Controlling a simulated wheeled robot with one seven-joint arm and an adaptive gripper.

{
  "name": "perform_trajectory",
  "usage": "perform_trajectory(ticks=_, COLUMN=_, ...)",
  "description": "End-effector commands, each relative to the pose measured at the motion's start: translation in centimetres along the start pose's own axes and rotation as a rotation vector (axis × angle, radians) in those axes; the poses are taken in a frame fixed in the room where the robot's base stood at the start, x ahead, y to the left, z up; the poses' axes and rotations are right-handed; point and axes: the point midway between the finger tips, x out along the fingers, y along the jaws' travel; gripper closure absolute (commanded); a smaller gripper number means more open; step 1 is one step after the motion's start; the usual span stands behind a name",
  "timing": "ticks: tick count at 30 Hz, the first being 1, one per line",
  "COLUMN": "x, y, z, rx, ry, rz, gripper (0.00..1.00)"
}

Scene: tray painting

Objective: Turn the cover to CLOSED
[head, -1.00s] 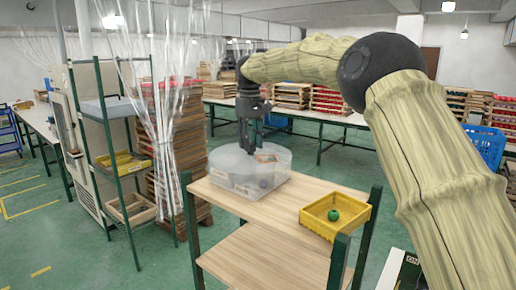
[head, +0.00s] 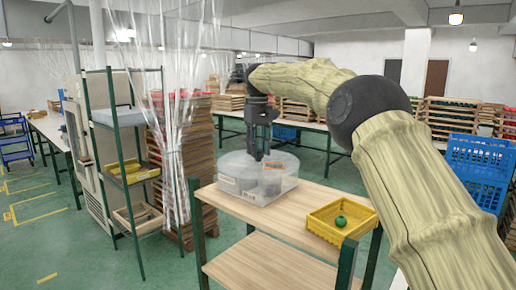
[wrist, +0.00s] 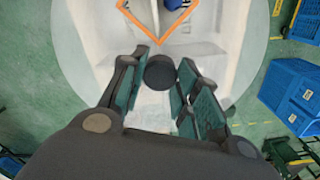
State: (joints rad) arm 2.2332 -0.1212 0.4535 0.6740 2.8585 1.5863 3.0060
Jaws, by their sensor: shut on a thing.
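A clear, round-topped cover (head: 231,163) sits on a translucent box (head: 262,198) at the back left of the wooden cart top. In the wrist view the pale cover disc (wrist: 245,60) fills the middle, with a dark round knob (wrist: 160,72) on it. My gripper (head: 259,156) points down onto the cover. Its fingers stand on both sides of the knob in the wrist view and are shut on it. An orange-edged square (wrist: 124,8) and a blue thing (wrist: 176,4) show at that view's top edge. I cannot read any CLOSED mark.
A yellow tray (head: 320,226) with a green ball (head: 341,221) stands at the cart's right end. The wooden top (head: 285,218) between tray and box is bare. A green-framed shelf and clear strip curtain (head: 172,140) stand left of the cart.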

Motion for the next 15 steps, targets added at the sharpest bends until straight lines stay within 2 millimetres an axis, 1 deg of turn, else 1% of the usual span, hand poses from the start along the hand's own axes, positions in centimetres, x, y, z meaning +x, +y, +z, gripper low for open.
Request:
perform_trajectory(ticks=1, x=-0.03, y=0.19, z=0.02, rx=0.002, ry=0.001, rz=0.002, gripper=0.67)
perform_trajectory(ticks=4, x=-0.03, y=0.14, z=0.01, rx=0.001, ry=0.001, rz=0.001, gripper=0.49)
perform_trajectory(ticks=5, x=-0.03, y=0.12, z=0.00, rx=0.001, ry=0.001, rz=0.001, gripper=0.46)
perform_trajectory(ticks=15, x=-0.18, y=0.05, z=-0.01, rx=0.001, ry=0.002, rz=0.000, gripper=0.46)
